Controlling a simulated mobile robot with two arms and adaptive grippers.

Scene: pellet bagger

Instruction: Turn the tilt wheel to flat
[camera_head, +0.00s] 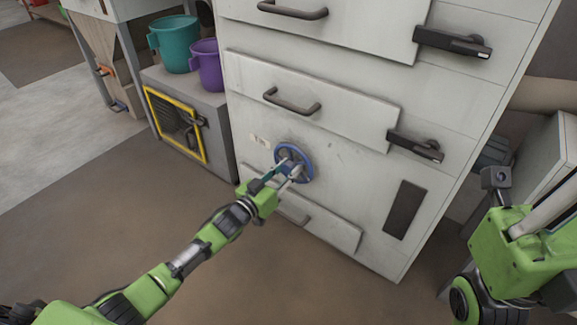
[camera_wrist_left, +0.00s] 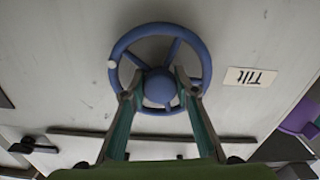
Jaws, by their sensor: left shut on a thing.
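The tilt wheel is a blue handwheel (camera_head: 307,160) on the lower front of the white cabinet. In the left wrist view the wheel (camera_wrist_left: 159,84) faces me, with a round hub, several spokes and a pale dot on its rim at the left. My left gripper (camera_head: 289,168) reaches the wheel. In the left wrist view its two fingers (camera_wrist_left: 160,95) are at the lower part of the wheel, on either side of the hub, and shut on the wheel. A label reading "Tilt" (camera_wrist_left: 250,77) is beside the wheel and appears upside down. My right gripper's fingers do not show.
The white cabinet (camera_head: 345,205) has drawers with dark handles (camera_head: 292,101) and latches (camera_head: 415,146). Left of it, a grey box with a yellow-framed door (camera_head: 176,124) carries a teal bucket (camera_head: 174,44) and a purple bucket (camera_head: 206,66). The brown floor (camera_head: 90,205) in front is clear.

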